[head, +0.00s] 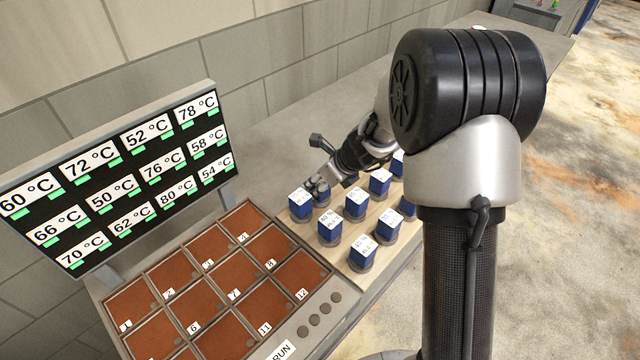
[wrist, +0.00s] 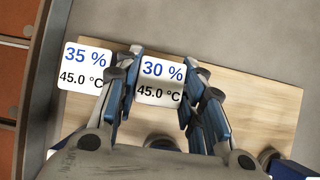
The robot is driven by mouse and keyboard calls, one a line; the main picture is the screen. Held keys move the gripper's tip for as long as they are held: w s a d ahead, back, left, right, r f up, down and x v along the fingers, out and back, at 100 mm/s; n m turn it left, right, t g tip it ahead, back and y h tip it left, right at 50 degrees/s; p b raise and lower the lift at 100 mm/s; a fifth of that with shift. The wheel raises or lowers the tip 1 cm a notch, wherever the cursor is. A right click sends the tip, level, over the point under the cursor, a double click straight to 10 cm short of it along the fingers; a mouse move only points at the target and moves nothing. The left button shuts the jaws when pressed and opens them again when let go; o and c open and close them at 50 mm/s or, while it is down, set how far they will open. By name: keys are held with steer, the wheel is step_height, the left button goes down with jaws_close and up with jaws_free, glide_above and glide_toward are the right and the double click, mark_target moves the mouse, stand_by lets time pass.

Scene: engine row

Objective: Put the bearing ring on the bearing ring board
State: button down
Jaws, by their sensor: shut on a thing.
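No part that I can clearly make out as a bearing ring shows in either view. In the wrist view my gripper (wrist: 162,62) has its two blue-grey fingers on either side of a block with a white top marked "30 %, 45.0 °C" (wrist: 160,84), and is shut on it. A like block marked "35 %" (wrist: 84,68) stands just left of the left finger. In the head view my gripper (head: 320,187) is low over the far left of the wooden board (head: 340,258). I cannot tell whether the held block is raised off the board.
Several blue blocks with white tops, such as one at the front (head: 362,253), stand close together on the board. To the left are a numbered tray of red-brown compartments (head: 339,284) and an upright temperature display (head: 118,185).

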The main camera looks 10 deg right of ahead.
steer(key=c, duration=1.3)
jaws_free()
steer(key=shift+f, duration=0.1)
